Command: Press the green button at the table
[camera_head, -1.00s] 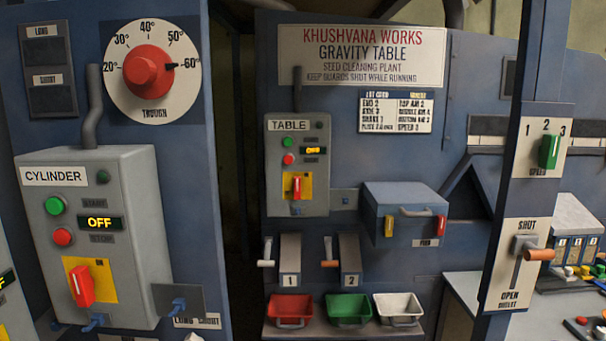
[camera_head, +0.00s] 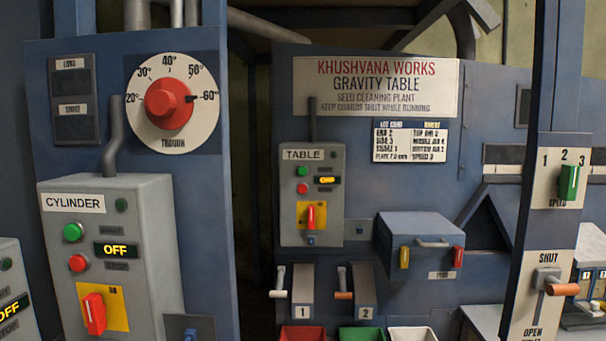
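The TABLE control box (camera_head: 311,215) is a grey panel on the blue machine wall near the middle of the head view. Its green button (camera_head: 302,171) sits at the upper left of the panel, above a red button (camera_head: 303,188). Beside them is a small lit yellow display (camera_head: 327,180), too small to read. Below is a red switch handle (camera_head: 311,216), upright on a yellow plate. My gripper is not in view.
A larger CYLINDER box (camera_head: 110,255) stands nearer at left, its display reading OFF, with its own green button (camera_head: 73,232). A lidded feed box (camera_head: 427,240) is right of the TABLE panel. A blue post (camera_head: 548,170) with controls stands at right. Coloured bins (camera_head: 360,334) sit below.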

